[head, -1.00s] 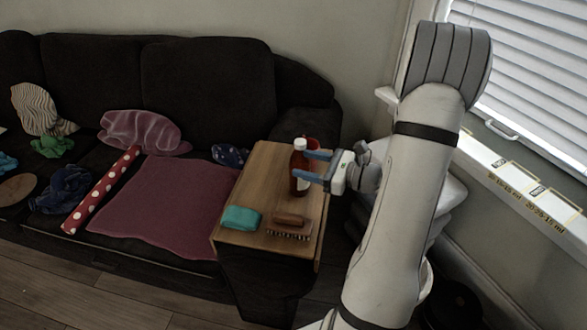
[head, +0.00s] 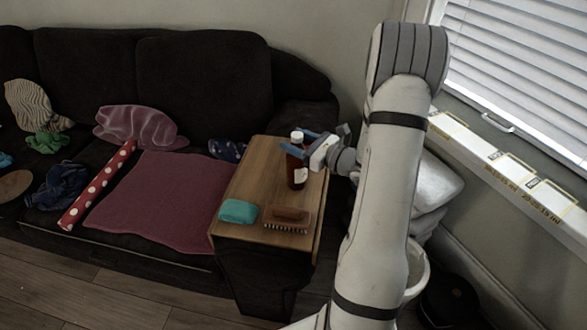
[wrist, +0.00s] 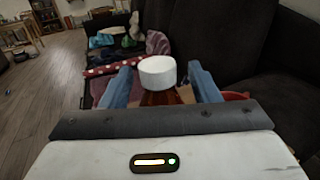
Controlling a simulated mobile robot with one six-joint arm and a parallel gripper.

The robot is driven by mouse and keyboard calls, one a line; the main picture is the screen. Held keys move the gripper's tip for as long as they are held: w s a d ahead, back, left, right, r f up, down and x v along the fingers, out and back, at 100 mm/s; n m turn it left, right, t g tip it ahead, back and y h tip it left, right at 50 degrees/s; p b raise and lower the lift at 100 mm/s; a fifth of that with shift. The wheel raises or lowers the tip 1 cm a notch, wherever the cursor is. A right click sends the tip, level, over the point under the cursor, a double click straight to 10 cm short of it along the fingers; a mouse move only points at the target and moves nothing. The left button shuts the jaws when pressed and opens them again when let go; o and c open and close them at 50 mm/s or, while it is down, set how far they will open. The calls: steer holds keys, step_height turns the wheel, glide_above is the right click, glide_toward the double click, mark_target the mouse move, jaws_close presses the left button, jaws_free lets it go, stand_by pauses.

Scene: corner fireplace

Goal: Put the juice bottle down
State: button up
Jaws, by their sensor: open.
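The juice bottle (head: 297,174), brown-red with a white cap and a pale label, stands upright on the wooden tabletop (head: 254,180) beside the sofa. My gripper (head: 299,143) is at the height of the bottle's top, its blue fingers open on either side of it. In the wrist view the white cap (wrist: 157,72) shows between the two fingers (wrist: 160,88), with gaps on both sides. The bottle's lower body is hidden in that view.
A teal block (head: 239,211) and a brown brush (head: 287,218) lie near the tabletop's front edge. A red object (wrist: 236,96) shows beside the right finger in the wrist view. A window sill (head: 500,165) is to the right of my arm.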

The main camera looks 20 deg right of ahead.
steer(key=shift+c, duration=0.6)
jaws_close()
